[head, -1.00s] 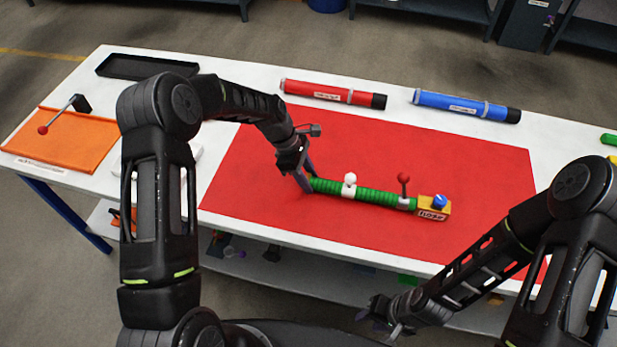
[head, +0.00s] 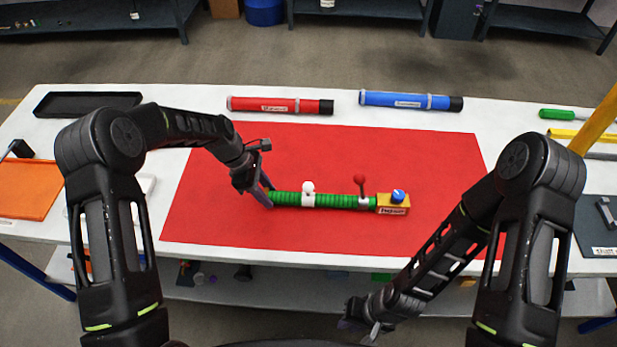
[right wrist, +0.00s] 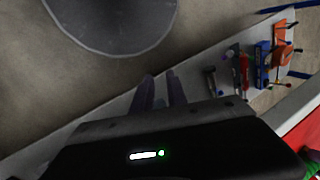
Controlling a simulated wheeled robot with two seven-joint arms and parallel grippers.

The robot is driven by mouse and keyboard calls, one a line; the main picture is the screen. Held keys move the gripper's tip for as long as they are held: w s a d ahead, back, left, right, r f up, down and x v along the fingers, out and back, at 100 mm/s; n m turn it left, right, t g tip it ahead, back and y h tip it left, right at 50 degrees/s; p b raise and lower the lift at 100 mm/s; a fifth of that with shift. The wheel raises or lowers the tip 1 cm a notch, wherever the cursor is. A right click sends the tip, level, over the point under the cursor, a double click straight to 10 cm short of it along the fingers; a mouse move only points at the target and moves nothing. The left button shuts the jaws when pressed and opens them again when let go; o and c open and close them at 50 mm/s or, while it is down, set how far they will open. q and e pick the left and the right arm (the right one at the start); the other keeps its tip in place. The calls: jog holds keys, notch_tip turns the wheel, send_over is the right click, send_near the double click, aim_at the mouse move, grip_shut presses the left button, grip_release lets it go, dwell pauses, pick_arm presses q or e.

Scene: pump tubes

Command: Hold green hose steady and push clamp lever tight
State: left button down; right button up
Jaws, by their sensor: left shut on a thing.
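A green ribbed hose (head: 331,200) lies across the red mat (head: 330,150). It has a white collar with a white ball (head: 308,194) near its middle. At its right end is a grey clamp with a red-knobbed lever (head: 360,181), which stands upright. This end meets a yellow block (head: 392,204) with a blue knob (head: 398,195). My left gripper (head: 267,197) is shut on the hose's left end. My right gripper (head: 360,326) is empty, low in front of the table's front edge, away from the hose. Its two fingers (right wrist: 162,90) show slightly apart in the right wrist view.
A red tube (head: 280,105) and a blue tube (head: 410,100) lie behind the mat. A green-handled tool (head: 570,115) lies at the right.

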jog(key=shift+w+d+r+n, duration=0.3)
jog(key=shift+w+n, duration=0.1)
jog(key=shift+w, duration=0.1)
jog(key=c, duration=0.3)
jog(key=w+d+r+n, duration=0.1)
jog(key=w, duration=0.1)
jog(key=w+d+r+n+g, duration=0.1)
jog(key=d+r+n, duration=0.1)
jog(key=shift+w+r+n, duration=0.25)
jog(key=shift+w+n, duration=0.05)
jog(key=shift+w, duration=0.1)
grip_shut()
jog(key=w+d+r+n+g, duration=0.1)
jog(key=w+d+r+n, duration=0.35)
jog(key=r, duration=0.35)
jog(key=w+a+r+n+t+y, duration=0.1)
jog(key=w+a+r+n, duration=0.3)
jog(key=w+r, duration=0.6)
jog(key=w+a+r+n+t+y, duration=0.1)
jog(key=w+a+r+n, duration=0.3)
jog(key=w+r, duration=0.6)
jog(key=shift+w+n+t, duration=0.3)
jog(key=shift+w+n, duration=0.15)
jog(key=shift+w, duration=0.25)
jog(key=shift+a, duration=0.1)
